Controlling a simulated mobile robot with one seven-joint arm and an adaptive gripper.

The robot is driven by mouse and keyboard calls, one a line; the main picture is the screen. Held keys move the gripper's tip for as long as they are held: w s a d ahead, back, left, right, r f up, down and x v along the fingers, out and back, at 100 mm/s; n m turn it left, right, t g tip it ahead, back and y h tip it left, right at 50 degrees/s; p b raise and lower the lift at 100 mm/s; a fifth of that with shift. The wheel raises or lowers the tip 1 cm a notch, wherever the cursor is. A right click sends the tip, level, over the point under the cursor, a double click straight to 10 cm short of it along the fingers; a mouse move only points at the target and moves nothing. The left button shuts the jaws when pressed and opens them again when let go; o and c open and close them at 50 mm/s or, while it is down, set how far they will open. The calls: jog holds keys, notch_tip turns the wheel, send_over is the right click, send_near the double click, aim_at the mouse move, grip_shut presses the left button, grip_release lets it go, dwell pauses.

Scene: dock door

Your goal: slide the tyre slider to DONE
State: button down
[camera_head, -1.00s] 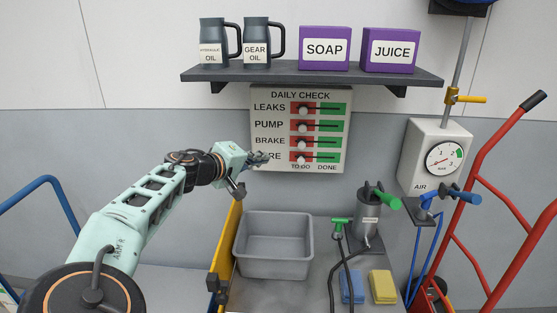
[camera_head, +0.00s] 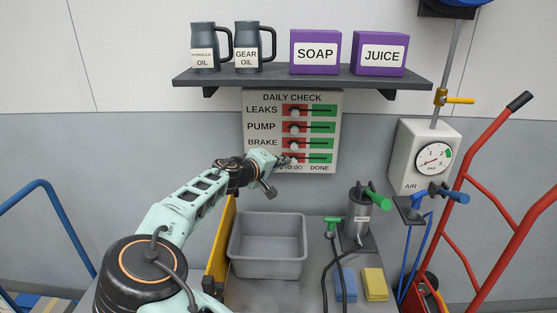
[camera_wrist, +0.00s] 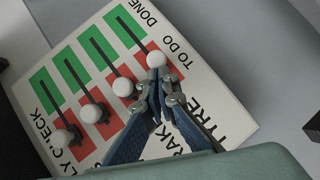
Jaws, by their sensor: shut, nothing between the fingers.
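The DAILY CHECK board (camera_head: 331,100) hangs on the wall with several slider rows, red on the left and green on the right. The tyre slider's white knob (camera_wrist: 156,59) stands at the TO DO end of its slot, in line with the other knobs. In the head view my gripper (camera_head: 288,160) covers most of the TYRE label and the knob's area. In the wrist view my gripper (camera_wrist: 159,82) is shut and empty, its fingertips right beside the tyre knob; I cannot tell whether they touch it.
The brake knob (camera_wrist: 123,86) is close to my fingers. A shelf (camera_head: 300,80) with jugs and purple boxes juts out above the board. Below are a grey bin (camera_head: 268,217), a grease pump (camera_head: 358,215) and sponges. The green DONE side is clear.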

jog(key=shift+d, duration=0.1)
jog(key=d+b, duration=0.4)
jog(key=d, duration=0.5)
jog(key=shift+d, duration=0.2)
jog(key=shift+a+r, duration=0.1)
jog(key=shift+a, duration=0.05)
